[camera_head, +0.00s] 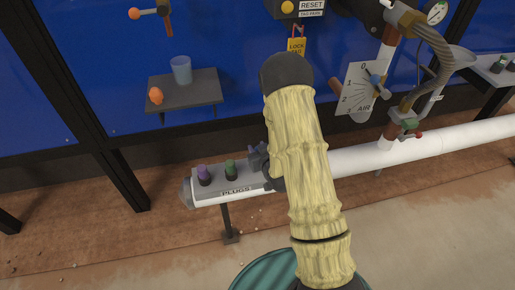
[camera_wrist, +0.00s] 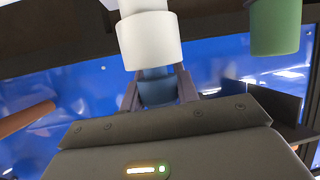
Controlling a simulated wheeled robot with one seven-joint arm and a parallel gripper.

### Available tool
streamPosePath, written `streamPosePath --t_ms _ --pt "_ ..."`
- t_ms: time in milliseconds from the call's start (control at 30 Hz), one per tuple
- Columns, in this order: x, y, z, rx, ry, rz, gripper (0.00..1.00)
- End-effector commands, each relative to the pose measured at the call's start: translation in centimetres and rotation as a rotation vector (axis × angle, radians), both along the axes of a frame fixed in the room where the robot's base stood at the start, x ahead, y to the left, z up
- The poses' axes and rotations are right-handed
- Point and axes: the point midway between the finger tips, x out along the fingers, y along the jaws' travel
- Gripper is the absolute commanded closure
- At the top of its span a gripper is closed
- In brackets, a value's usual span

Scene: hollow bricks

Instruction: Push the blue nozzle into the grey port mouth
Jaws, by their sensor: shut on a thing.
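My gripper (camera_wrist: 159,95) is shut on the blue nozzle (camera_wrist: 157,88), which shows as a blue band between the two fingers in the wrist view. A pale, whitish-grey cylinder (camera_wrist: 149,42) lies in line with the nozzle, directly beyond it. I cannot tell whether this is the port mouth or part of the held piece, nor how deep any fit is. In the head view my yellow-sleeved arm hides most of the gripper and the nozzle. Only a dark part of the gripper shows beside the arm, near the plug shelf.
The grey PLUGS shelf (camera_head: 237,188) bears a purple plug (camera_head: 204,176) and a green plug (camera_head: 230,170), close left of my gripper. A white pipe (camera_head: 450,142) runs right. An air dial (camera_head: 360,90) and hose stand at upper right. A small shelf (camera_head: 195,88) holds a cup (camera_head: 181,70).

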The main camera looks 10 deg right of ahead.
Motion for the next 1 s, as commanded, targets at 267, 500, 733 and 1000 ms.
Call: streamPosePath --t_ms 267,500,733,1000 --pt "0.01 0.00 -0.65 0.000 0.000 0.000 0.92" --pt "0.00 -0.02 -1.01 0.000 0.000 0.000 0.65" --pt "-0.01 -0.01 -0.98 0.000 0.001 0.000 0.44" --pt "-0.42 -0.07 -0.83 0.000 0.002 0.000 0.44"
